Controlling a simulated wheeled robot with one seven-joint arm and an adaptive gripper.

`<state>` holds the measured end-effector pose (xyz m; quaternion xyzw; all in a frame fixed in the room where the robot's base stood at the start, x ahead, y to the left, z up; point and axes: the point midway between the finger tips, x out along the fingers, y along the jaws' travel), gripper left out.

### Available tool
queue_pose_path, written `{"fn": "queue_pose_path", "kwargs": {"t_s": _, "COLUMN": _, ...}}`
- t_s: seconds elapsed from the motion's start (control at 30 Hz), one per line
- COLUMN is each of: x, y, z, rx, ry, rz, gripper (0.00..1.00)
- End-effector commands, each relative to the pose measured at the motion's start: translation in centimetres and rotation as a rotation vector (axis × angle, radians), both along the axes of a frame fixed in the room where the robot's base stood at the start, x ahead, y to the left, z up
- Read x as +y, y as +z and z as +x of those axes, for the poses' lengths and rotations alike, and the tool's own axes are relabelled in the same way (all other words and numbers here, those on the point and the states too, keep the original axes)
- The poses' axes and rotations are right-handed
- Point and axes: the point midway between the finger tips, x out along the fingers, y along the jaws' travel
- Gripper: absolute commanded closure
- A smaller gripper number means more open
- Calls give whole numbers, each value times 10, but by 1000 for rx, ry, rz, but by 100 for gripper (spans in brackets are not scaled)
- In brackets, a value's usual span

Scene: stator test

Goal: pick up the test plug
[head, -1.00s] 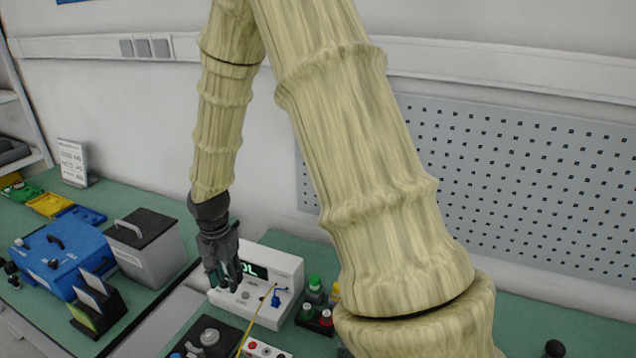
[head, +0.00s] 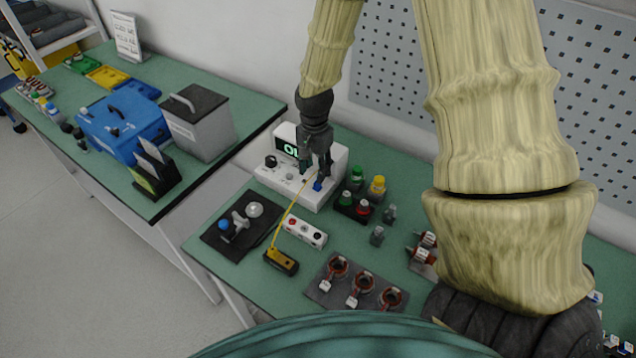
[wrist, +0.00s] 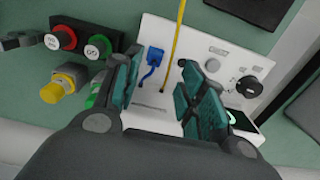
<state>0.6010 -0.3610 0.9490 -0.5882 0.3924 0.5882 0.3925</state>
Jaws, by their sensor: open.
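A small blue plug (head: 317,185) stands on the front of the white tester (head: 291,188), with a short blue lead. I cannot tell for sure that it is the test plug. My gripper (head: 314,172) points down at the tester, close above the blue plug, with open, empty fingers. In the wrist view, the blue plug (wrist: 152,65) shows between the spread fingers of my gripper (wrist: 160,82), nearer the left one. A yellow lead (wrist: 175,50) also runs between the fingers to the tester. I see no contact with the plug.
The yellow lead runs to a black and yellow block (head: 281,262). A dark holder with red and green caps (head: 353,207) and a yellow-capped piece (head: 376,188) stand close right of the tester. A black tray (head: 240,226) lies in front. A grey box (head: 200,122) is left.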

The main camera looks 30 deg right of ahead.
Motion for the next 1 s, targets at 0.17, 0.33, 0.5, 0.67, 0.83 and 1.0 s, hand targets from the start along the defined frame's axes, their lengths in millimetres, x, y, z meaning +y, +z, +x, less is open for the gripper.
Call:
{"fn": "queue_pose_path", "kwargs": {"t_s": 0.17, "x": -1, "y": -5, "z": -2, "rx": 3, "ry": -1, "rz": 0, "gripper": 59}}
{"fn": "queue_pose_path", "kwargs": {"t_s": 0.33, "x": -3, "y": -19, "z": -6, "rx": 4, "ry": -1, "rz": 0, "gripper": 59}}
{"fn": "queue_pose_path", "kwargs": {"t_s": 0.5, "x": -4, "y": -34, "z": -8, "rx": 4, "ry": -1, "rz": 1, "gripper": 59}}
{"fn": "queue_pose_path", "kwargs": {"t_s": 0.67, "x": -4, "y": -46, "z": -8, "rx": 3, "ry": -1, "rz": 0, "gripper": 59}}
{"fn": "queue_pose_path", "kwargs": {"t_s": 0.83, "x": -4, "y": -53, "z": -7, "rx": 1, "ry": -2, "rz": 0, "gripper": 59}}
{"fn": "queue_pose_path", "kwargs": {"t_s": 1.0, "x": -4, "y": -53, "z": -7, "rx": 0, "ry": -2, "rz": 0, "gripper": 59}}
